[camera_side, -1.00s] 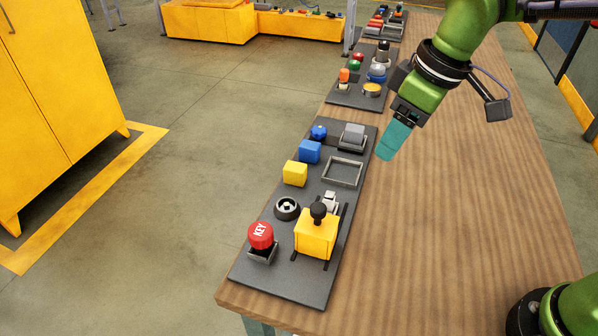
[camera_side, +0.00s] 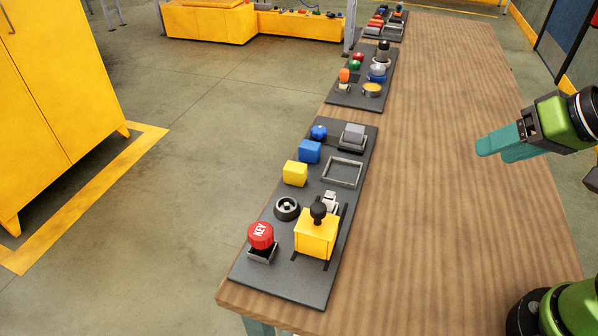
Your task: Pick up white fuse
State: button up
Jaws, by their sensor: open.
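A small whitish piece (camera_side: 330,199) stands on the near dark board, just behind the yellow block with the black knob; its lower part is partly hidden, and I cannot tell for sure that it is the white fuse. No other clearly fuse-like white thing shows on this board. My gripper (camera_side: 496,150) has teal fingers. It is open and empty, over the right side of the wooden table, well to the right of the board and apart from everything on it.
The near board (camera_side: 290,288) also holds a red KEY button (camera_side: 260,235), a yellow slider block (camera_side: 315,236), a black round socket (camera_side: 287,207), yellow (camera_side: 295,173) and blue (camera_side: 309,151) cubes, an empty frame (camera_side: 342,171) and a grey switch (camera_side: 353,135). The table's middle (camera_side: 430,200) is clear.

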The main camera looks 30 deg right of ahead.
jog(key=shift+c, duration=0.4)
jog(key=n+g, duration=0.6)
jog(key=n, duration=0.7)
send_over(330, 194)
jog(key=s, duration=0.1)
jog(key=shift+h, duration=0.4)
notch_tip(330, 194, down, 16)
jog(key=shift+d+r, duration=0.1)
jog(key=shift+r, duration=0.15)
jog(key=shift+w+f, duration=0.25)
jog(key=shift+f, duration=1.2)
jog(key=shift+w+f, duration=0.2)
jog(key=shift+f, duration=1.2)
grip_shut()
